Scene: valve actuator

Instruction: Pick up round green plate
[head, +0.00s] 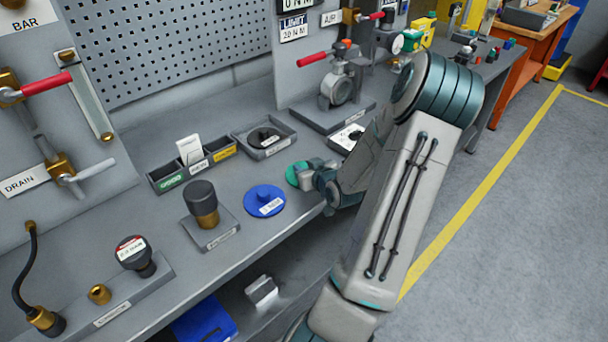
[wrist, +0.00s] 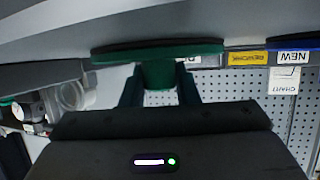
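The round green plate (head: 292,174) is at the bench's front edge in the head view, right of the blue disc, partly hidden by my gripper (head: 308,175). In the wrist view the green plate (wrist: 158,51) shows edge-on, with a short green hub pointing toward my gripper (wrist: 160,84). The two dark fingers stand on either side of this hub and appear to touch it. The plate is close to the grey bench surface; I cannot tell whether it rests on it.
On the bench (head: 140,215) are a blue disc (head: 264,200), a grey-capped brass part (head: 202,203), a labelled bin (head: 192,166), and a square tray (head: 264,138) with a black part. A valve (head: 338,86) stands behind. Open floor lies to the right.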

